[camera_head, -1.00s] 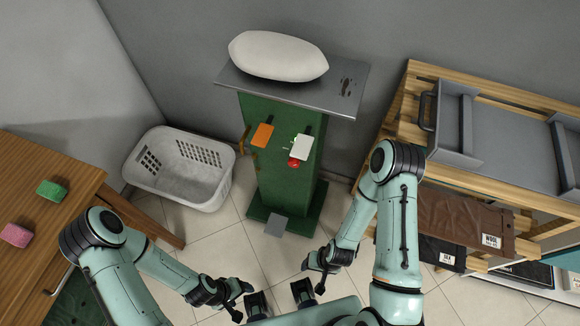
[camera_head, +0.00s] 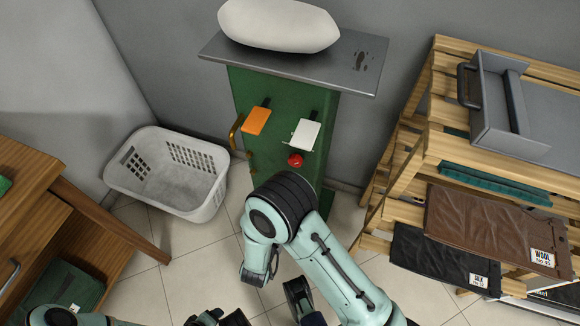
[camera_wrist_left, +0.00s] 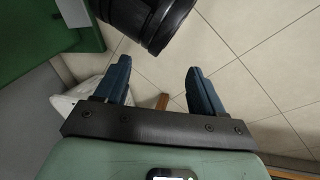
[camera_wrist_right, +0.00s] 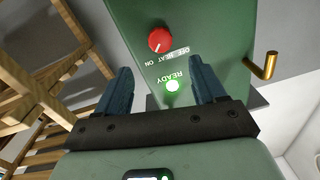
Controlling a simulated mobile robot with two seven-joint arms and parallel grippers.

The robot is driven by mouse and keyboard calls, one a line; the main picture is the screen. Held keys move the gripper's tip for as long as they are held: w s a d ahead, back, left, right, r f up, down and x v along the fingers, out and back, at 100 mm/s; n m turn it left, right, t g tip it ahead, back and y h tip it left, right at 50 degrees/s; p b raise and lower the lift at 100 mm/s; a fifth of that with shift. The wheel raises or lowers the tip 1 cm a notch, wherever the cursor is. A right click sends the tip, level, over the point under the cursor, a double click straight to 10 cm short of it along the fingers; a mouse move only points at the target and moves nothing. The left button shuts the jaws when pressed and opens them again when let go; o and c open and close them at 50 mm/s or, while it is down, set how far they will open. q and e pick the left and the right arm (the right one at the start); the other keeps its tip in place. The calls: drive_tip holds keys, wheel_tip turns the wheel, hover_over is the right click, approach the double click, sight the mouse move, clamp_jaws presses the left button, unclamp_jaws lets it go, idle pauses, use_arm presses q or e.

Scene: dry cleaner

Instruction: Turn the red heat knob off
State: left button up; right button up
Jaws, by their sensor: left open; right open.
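The red heat knob (camera_head: 295,160) is on the front of the green press stand (camera_head: 320,105), below a white-padded handle (camera_head: 305,134). My left gripper (camera_wrist_left: 157,73) is open and empty above the floor tiles.
A white laundry basket (camera_head: 160,203) stands left of the stand. A brass hook (camera_head: 237,132) sticks out beside an orange handle (camera_head: 256,121). A white pillow-like pad (camera_head: 280,25) lies on the metal top (camera_head: 365,65). A wooden rack (camera_head: 410,125) is at right, a wooden table (camera_head: 40,180) at left.

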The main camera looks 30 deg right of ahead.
sight(294, 164)
drive_tip(key=b+x, duration=0.1)
drive_tip(key=x, duration=0.9)
drive_tip(key=shift+w+d, duration=0.25)
drive_tip(key=shift+w, duration=0.05)
use_arm(q)
drive_tip(key=shift+w+a+f+t, duration=0.15)
drive_tip(key=shift+w+a+f, duration=0.2)
drive_tip(key=shift+w, duration=0.2)
drive_tip(key=shift+w+a+f+t, duration=0.15)
drive_tip(key=shift+w+a+f, duration=0.1)
drive_tip(key=shift+w+f, duration=0.25)
drive_tip(key=shift+r, duration=0.1)
use_arm(e)
drive_tip(key=c, duration=1.1)
